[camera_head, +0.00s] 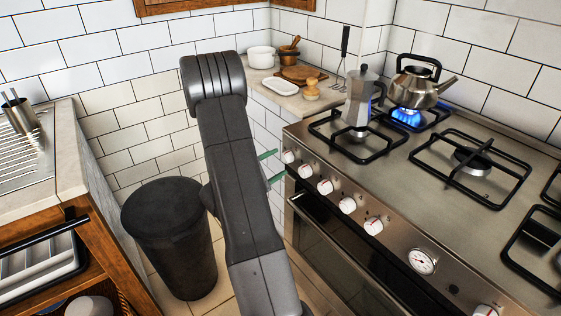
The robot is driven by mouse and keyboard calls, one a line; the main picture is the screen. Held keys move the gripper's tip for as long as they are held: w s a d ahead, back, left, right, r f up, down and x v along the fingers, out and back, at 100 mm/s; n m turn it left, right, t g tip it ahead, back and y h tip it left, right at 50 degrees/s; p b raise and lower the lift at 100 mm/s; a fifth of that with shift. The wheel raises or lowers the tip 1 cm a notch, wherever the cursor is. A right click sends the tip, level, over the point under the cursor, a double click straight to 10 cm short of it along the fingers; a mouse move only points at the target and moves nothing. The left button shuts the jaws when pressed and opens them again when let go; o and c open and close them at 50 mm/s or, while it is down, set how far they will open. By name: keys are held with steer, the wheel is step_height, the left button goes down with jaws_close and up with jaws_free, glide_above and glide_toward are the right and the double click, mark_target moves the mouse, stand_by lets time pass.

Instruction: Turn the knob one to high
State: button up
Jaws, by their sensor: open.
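The stove (440,200) stands at the right with a row of white knobs along its front panel. The knob at the left end (288,156) is closest to my gripper. Other knobs (305,171) follow to the right. Their number labels and settings are too small to read, so I cannot tell which is knob one. My gripper (281,163) shows as two green fingertips, spread apart and empty, just left of the leftmost knob. I cannot tell whether they touch it. My arm hides the rest of the gripper.
A steel kettle (417,90) sits over a blue flame (406,117) at the back. A dark bin (170,235) stands left of my arm. Small kitchenware rests on the corner counter (300,101).

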mark_target(287, 157)
steer(key=shift+x, duration=1.3)
steer(key=c, duration=1)
steer(key=n, duration=0.3)
steer(key=n+p, duration=0.1)
steer(key=n, duration=0.2)
steer(key=shift+r+g, duration=0.2)
steer(key=shift+g, duration=0.1)
steer(key=n+p, duration=0.2)
steer(key=n, duration=0.2)
steer(key=shift+a+g, duration=0.1)
steer(key=shift+g, duration=0.3)
steer(key=shift+w+n+p, duration=0.1)
steer(key=shift+n+p, duration=0.75)
steer(key=shift+n, duration=0.45)
